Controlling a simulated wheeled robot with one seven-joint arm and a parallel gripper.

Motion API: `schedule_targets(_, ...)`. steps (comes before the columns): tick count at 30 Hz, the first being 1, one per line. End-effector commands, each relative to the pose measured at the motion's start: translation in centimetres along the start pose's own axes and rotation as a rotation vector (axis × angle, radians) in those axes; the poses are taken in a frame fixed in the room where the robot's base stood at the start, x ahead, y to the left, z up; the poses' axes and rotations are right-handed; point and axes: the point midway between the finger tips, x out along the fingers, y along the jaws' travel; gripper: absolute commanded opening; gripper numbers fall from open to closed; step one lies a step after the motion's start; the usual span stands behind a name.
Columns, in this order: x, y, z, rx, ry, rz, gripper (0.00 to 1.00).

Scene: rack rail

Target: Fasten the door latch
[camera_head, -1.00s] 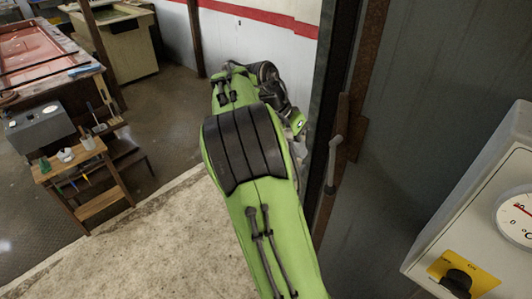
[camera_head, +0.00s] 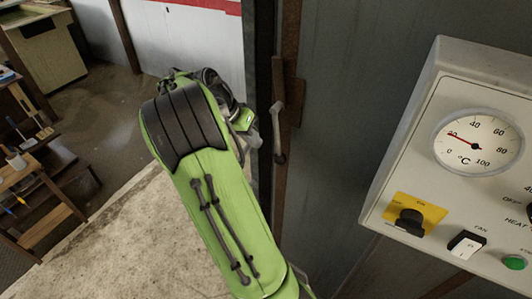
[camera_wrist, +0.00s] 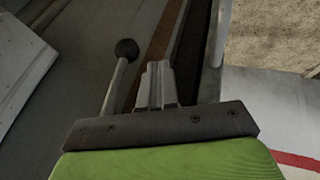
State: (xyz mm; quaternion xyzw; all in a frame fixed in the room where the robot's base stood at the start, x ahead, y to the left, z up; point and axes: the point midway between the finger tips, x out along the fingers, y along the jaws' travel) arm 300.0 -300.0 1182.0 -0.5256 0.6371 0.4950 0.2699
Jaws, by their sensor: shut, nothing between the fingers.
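The door latch handle (camera_head: 277,128) is a grey lever with a dark knob at its lower end, mounted on a rusty brown strip beside the dark door edge. In the wrist view the lever (camera_wrist: 115,86) and its black ball knob (camera_wrist: 127,49) are just left of my fingers. My gripper (camera_head: 250,134) is close to the left of the lever in the head view, partly hidden by my green arm. In the wrist view my gripper (camera_wrist: 158,70) has its fingers together and empty, with a visible gap to the lever. Contact elsewhere cannot be told.
A control box (camera_head: 400,170) with a temperature dial and switches juts out at the right. A grey metal wall panel (camera_head: 345,90) lies between it and the latch. A wooden stand with tools (camera_head: 30,180) is at the far left. Pale floor is clear below my arm.

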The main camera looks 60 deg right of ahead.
Motion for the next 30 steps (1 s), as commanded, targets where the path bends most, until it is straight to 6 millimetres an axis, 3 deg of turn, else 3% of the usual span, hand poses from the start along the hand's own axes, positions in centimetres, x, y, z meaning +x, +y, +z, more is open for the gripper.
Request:
schedule_targets(1,1.1,0.3,0.2,0.001,-0.003,0.001,0.0)
schedule_targets(8,3.0,2.5,0.5,0.001,-0.001,-0.001,0.0)
schedule_targets(23,3.2,2.9,0.5,-0.005,0.001,0.009,0.0)
schedule_targets(30,3.4,3.9,0.6,-0.039,0.004,0.091,0.0)
